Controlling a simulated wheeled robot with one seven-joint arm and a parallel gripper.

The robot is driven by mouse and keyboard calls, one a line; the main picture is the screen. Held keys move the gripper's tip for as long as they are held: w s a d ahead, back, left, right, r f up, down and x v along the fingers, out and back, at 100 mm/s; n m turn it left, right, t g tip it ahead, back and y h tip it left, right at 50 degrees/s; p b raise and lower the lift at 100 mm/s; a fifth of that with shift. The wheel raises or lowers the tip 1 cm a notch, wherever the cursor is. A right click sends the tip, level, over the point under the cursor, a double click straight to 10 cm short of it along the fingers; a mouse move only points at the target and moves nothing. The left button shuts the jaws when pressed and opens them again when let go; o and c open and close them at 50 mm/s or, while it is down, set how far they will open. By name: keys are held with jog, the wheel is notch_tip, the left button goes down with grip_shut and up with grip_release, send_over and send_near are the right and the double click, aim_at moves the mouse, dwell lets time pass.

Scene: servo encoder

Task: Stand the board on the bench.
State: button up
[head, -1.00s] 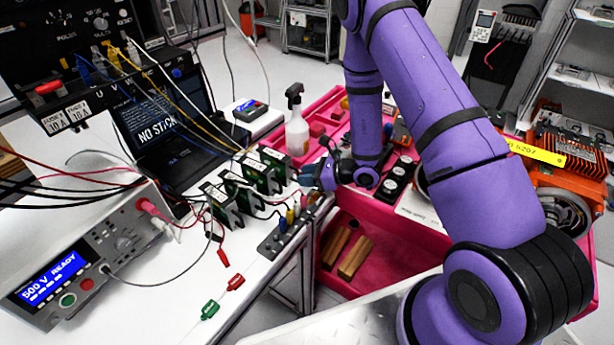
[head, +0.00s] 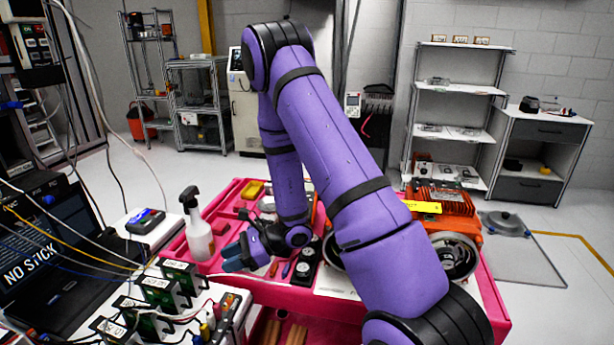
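Several green circuit boards with white labels stand upright in a row on the white bench at the lower left. The board nearest the cart (head: 187,274) is at the far end of this row, and another board (head: 160,291) stands in front of it. I cannot tell which board the task means. My gripper (head: 233,262) is at the end of the purple arm, to the right of the row and over the near left part of the pink cart. Its fingers are small and dark, and I cannot see whether anything is between them.
A white spray bottle (head: 198,228) stands on the pink cart (head: 468,312), close to my gripper. Orange machinery (head: 445,205) sits on the cart's right side. A laptop (head: 45,265) and loose wires crowd the bench's left. Open floor lies behind the cart.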

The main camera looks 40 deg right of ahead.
jog(key=s+a+r+n+g+h, duration=0.1)
jog(key=s+a+r+n+g, duration=0.15)
jog(key=s+r+n, duration=0.55)
jog(key=s+a+r+n+g+h, duration=0.1)
jog(key=s+r+n+g, duration=0.25)
jog(key=r, duration=0.85)
jog(key=s+d+r+n+t+h, duration=0.2)
jog(key=s+d+r+n+h, duration=0.2)
jog(key=s+r+n+h, duration=0.1)
jog(key=s+d+r+n+t+h, duration=0.3)
jog(key=s+d+r+n+h, duration=0.1)
jog(key=s+r, duration=0.4)
jog(key=shift+s+n+h, duration=0.75)
jog(key=shift+s+h, duration=0.1)
jog(key=shift+h, duration=0.05)
